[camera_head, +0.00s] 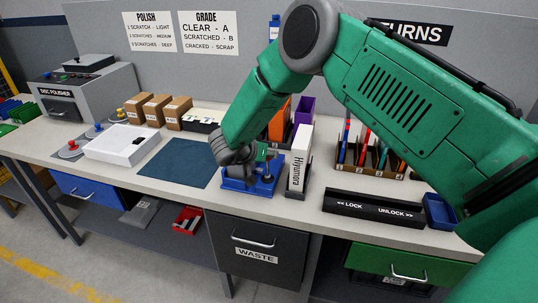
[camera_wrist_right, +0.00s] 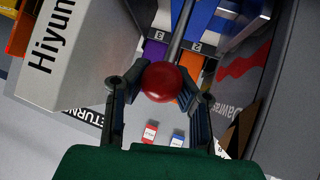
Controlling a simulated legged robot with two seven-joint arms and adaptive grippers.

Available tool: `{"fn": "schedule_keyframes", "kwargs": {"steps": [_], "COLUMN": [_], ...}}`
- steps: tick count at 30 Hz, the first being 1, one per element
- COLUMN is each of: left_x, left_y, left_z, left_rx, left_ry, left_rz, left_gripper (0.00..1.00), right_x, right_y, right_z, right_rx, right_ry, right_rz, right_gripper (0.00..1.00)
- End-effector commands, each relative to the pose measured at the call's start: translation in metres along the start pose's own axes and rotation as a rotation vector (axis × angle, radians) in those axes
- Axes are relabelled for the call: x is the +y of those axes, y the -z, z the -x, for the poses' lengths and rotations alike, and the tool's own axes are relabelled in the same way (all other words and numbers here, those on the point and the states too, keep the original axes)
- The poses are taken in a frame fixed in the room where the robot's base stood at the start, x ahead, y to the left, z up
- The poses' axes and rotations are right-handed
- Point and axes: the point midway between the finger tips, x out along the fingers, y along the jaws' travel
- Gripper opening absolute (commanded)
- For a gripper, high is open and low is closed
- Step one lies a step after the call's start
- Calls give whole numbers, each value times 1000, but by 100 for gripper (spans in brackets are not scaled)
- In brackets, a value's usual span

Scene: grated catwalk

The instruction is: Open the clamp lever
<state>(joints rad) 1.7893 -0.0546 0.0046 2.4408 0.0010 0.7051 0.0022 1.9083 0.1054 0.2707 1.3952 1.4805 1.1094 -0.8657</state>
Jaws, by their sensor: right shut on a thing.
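The clamp lever ends in a red ball knob (camera_wrist_right: 162,82) on a grey metal rod (camera_wrist_right: 182,32) in the right wrist view. My right gripper (camera_wrist_right: 160,92) has its two dark fingers closed on either side of the knob. In the head view my green right arm reaches in from the right, and its dark right gripper is at the blue clamp fixture (camera_head: 238,184) on the bench. The gripper and arm hide much of the fixture and lever. My left gripper is in neither view.
A white Hiyumora box (camera_head: 299,165) stands upright just right of the fixture. A dark blue mat (camera_head: 178,162) lies to the left. A black LOCK/UNLOCK panel (camera_head: 375,208) and a small blue tray (camera_head: 438,211) sit at the right on the bench (camera_head: 110,171).

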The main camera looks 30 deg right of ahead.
Motion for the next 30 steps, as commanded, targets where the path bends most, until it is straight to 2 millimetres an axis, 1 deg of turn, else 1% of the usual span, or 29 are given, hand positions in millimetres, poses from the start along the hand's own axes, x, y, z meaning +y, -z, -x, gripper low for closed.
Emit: {"fn": "schedule_keyframes", "kwargs": {"steps": [1,29,30], "left_x": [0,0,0], "left_y": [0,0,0], "left_z": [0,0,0], "left_rx": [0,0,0], "left_ry": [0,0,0], "left_rz": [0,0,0], "left_gripper": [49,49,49], "right_x": [-6,-7,-7], "right_y": [7,5,5], "right_z": [4,3,3], "right_rx": [9,7,7], "right_ry": [16,18,18], "right_rz": [-7,-7,-7], "right_gripper": [0,0,26]}}
